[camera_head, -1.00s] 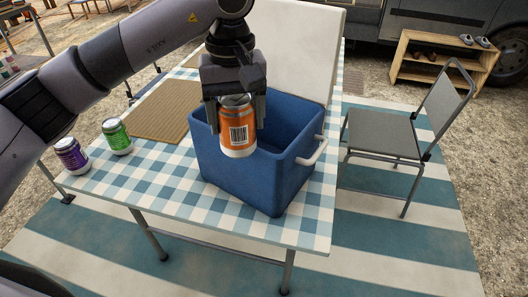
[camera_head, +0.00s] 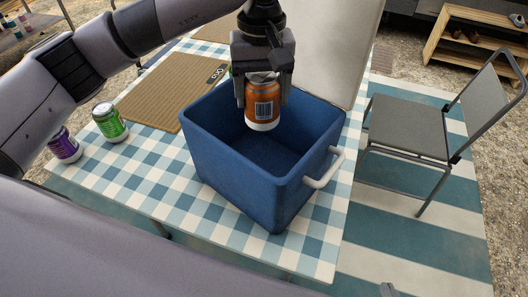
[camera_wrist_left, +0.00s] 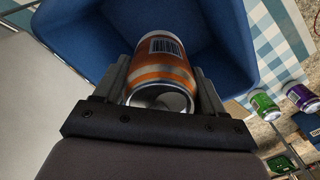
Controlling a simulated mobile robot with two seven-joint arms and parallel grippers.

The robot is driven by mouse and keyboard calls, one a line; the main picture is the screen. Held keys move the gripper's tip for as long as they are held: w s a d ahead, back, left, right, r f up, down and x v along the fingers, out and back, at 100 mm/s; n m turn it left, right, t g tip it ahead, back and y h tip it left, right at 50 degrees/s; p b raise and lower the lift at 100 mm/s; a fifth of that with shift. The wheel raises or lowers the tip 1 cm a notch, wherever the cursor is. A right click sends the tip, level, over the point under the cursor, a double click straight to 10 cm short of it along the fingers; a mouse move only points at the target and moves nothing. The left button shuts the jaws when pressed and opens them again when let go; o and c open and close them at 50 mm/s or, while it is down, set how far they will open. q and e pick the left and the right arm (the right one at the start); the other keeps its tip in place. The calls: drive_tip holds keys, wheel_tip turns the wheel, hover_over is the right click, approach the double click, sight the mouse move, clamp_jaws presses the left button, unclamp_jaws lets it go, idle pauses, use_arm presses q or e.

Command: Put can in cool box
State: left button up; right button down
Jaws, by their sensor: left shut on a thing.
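My left gripper (camera_head: 262,100) is shut on an orange can (camera_head: 263,108) with a barcode label. It holds the can upright over the open blue cool box (camera_head: 233,187), near the box's back inner wall. In the left wrist view the orange can (camera_wrist_left: 163,68) sits between both fingers, with the blue inside of the cool box (camera_wrist_left: 85,45) behind it. A green can (camera_head: 110,122) and a purple can (camera_head: 64,146) stand on the table's left part. My right gripper is not in view.
The cool box stands on a checked tablecloth (camera_head: 150,190), its white lid (camera_head: 335,50) raised behind. A white handle (camera_head: 325,170) sticks out at its right. A brown mat (camera_head: 172,90) lies left of it. A grey chair (camera_head: 408,128) stands right of the table.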

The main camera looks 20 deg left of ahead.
sight(262, 110)
use_arm(q)
wheel_tip(262, 110, down, 16)
drive_tip(key=shift+f, duration=0.25)
drive_tip(key=o, duration=1.4)
drive_tip(key=shift+o, duration=0.2)
drive_tip(key=shift+p, duration=0.3)
wheel_tip(262, 110, up, 12)
drive_tip(key=shift+r+b, duration=0.1)
drive_tip(key=shift+b, duration=0.35)
